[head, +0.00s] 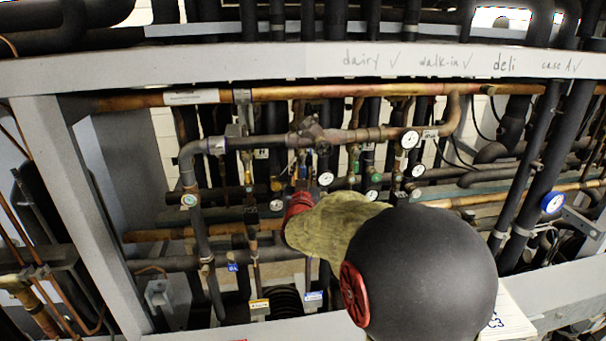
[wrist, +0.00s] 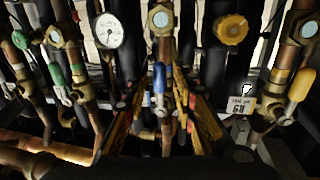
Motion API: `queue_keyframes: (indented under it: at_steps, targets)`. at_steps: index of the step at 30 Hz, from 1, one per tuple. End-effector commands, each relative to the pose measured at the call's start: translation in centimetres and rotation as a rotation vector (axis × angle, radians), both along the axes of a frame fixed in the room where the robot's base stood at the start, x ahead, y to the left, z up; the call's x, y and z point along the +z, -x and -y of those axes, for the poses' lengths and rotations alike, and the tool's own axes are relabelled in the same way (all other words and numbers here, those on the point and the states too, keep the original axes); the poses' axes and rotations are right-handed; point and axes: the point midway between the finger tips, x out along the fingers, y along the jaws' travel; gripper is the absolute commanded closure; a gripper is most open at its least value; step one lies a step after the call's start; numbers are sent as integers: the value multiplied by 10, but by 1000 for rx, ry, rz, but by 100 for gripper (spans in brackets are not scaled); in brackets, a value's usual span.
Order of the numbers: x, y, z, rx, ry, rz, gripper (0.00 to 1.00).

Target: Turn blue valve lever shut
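The blue valve lever (wrist: 158,78) hangs upright on a copper pipe in the middle of the wrist view, below a brass fitting with a pale round face. My gripper (wrist: 160,98) is open, with its yellow and black fingers one on each side of the blue lever. Gaps show between the lever and the fingers, so I see no grip on it. In the head view my arm reaches into the rack, and the gripper is small and mostly hidden among the pipes beyond the red wrist ring.
Green levers (wrist: 57,74) stand to the left and a yellow lever (wrist: 299,86) to the right. A white gauge (wrist: 109,31) and an orange round cap (wrist: 231,29) are close above. A grey frame beam (head: 230,66) crosses above my arm in the head view. Pipes crowd all around.

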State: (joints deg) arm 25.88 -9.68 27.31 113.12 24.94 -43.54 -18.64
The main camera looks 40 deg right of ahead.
Motion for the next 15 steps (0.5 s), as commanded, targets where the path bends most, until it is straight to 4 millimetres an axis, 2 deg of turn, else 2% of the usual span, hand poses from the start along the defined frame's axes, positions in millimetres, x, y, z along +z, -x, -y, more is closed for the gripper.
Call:
queue_keyframes:
  at_steps: [12,15]
  targets:
    - [0,0,0,0,0,0,99]
    - [0,0,0,0,0,0,100]
